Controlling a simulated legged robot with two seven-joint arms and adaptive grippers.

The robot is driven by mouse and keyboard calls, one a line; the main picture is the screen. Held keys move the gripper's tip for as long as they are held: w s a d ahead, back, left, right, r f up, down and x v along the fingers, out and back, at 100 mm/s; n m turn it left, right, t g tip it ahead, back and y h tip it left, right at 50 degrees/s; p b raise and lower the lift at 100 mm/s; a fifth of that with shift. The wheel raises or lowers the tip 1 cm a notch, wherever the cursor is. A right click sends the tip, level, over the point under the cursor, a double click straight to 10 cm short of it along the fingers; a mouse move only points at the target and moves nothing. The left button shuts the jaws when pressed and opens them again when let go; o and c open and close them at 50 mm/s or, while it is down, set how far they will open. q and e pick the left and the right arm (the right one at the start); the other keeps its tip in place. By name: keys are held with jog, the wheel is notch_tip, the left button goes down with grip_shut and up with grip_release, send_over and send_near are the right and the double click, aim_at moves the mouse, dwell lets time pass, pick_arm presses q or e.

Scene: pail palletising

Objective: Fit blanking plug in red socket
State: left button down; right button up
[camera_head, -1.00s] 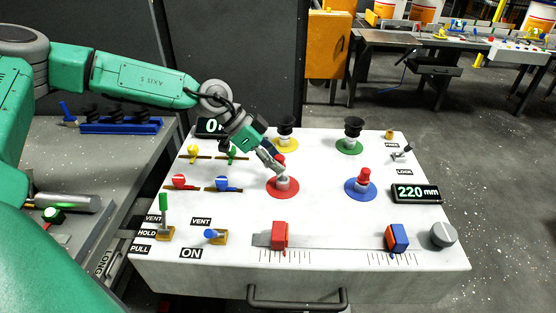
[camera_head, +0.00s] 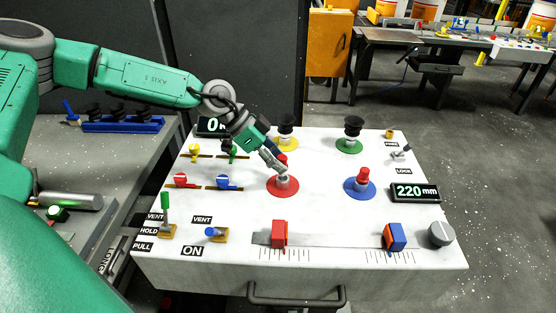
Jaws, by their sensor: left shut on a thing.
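The red socket (camera_head: 292,188) is a red disc with a grey fitting, in the middle of the white panel. A plug with a red top (camera_head: 282,158) stands over it, partly hidden by my gripper. My left gripper (camera_head: 277,166) comes in from the upper left and is shut on this plug. Its fingers cover the lower part, so I cannot tell how deep the plug sits in the socket. My right gripper is not in view.
A blue socket (camera_head: 352,188) with a red-topped plug (camera_head: 363,174) is to the right. Yellow (camera_head: 288,146) and green (camera_head: 349,147) sockets with black tops stand behind. Levers, two sliders and a knob (camera_head: 441,234) surround them.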

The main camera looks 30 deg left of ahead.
pick_arm(q)
jog(key=shift+d+r, duration=0.15)
jog(key=shift+d, duration=0.3)
jog(key=shift+a+p, duration=0.35)
jog(key=shift+a, duration=0.15)
jog(key=shift+d, duration=0.35)
jog(key=shift+a+p, duration=0.2)
jog(key=shift+p, duration=0.15)
jog(key=shift+d+f, duration=0.2)
jog(key=shift+f, duration=0.3)
jog(key=shift+f, duration=0.1)
jog(key=shift+a+f+b, duration=0.1)
jog(key=shift+f+b, duration=0.25)
jog(key=shift+b, duration=0.05)
jog(key=shift+f+b, duration=0.3)
jog(key=shift+f, duration=0.3)
